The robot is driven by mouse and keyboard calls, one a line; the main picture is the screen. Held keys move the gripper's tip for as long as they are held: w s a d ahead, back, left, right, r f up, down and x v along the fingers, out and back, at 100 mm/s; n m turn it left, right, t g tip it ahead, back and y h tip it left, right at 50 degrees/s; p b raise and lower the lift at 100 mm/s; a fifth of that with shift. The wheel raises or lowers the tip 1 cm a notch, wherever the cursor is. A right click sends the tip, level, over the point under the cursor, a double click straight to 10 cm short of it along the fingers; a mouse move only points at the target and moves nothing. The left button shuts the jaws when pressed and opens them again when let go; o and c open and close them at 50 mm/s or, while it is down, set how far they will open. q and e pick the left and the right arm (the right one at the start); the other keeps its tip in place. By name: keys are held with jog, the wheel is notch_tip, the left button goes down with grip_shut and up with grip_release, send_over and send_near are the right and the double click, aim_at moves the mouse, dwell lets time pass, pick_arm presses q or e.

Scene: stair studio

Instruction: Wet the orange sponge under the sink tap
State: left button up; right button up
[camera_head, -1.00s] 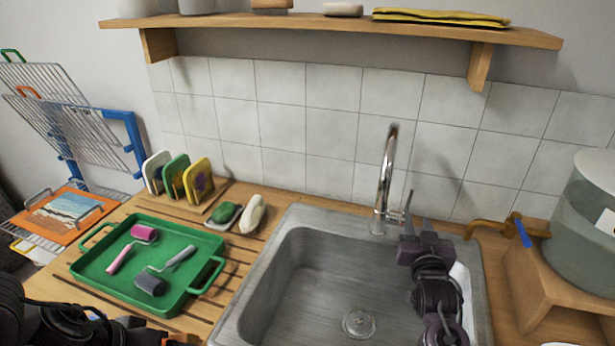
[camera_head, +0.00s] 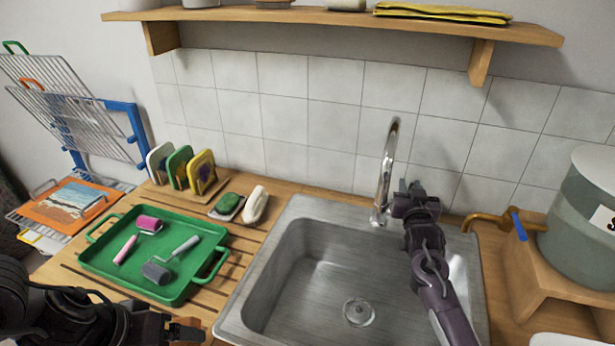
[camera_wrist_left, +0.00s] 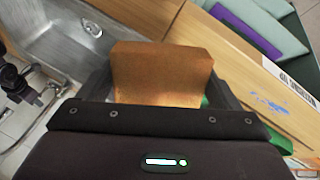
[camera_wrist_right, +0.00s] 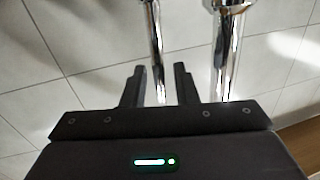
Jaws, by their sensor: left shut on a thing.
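The orange sponge (camera_wrist_left: 162,75) is a block held between the fingers of my left gripper (camera_wrist_left: 165,92). In the head view my left gripper (camera_head: 182,329) is low at the left, over the wooden counter and left of the sink; the sponge is mostly cut off or hidden there. The chrome tap (camera_head: 386,170) stands at the back of the steel sink (camera_head: 300,265), with no water visible. My right gripper (camera_head: 412,188) is just right of the spout. In the right wrist view its fingers are apart, with the thin chrome lever (camera_wrist_right: 155,45) showing between them; contact is unclear.
A green tray (camera_head: 185,290) with two small rollers lies left of the sink. Coloured sponges stand in a rack (camera_head: 205,190) behind it. A water container with a brass spigot (camera_head: 485,219) stands at right. A shelf (camera_head: 330,28) runs above; the sink basin is empty.

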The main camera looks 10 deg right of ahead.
jog(key=shift+c, duration=0.2)
grip_shut()
pick_arm(q)
jog(key=shift+f, duration=0.1)
notch_tip(320, 180, down, 2)
jog(key=shift+b, duration=1.1)
pick_arm(e)
jog(key=shift+s+a+f+t, duration=0.15)
jog(key=shift+s+f+t, duration=0.15)
jog(key=shift+s+t, duration=0.1)
pick_arm(q)
jog(key=shift+f+b, duration=0.4)
pick_arm(e)
jog(key=shift+s+a+r+t, duration=0.1)
jog(key=shift+s+r+t, duration=0.1)
jog(key=shift+t, duration=0.1)
pick_arm(q)
jog(key=shift+r, duration=0.1)
pick_arm(e)
jog(key=shift+r, duration=0.1)
jog(key=shift+o, duration=0.2)
grip_release()
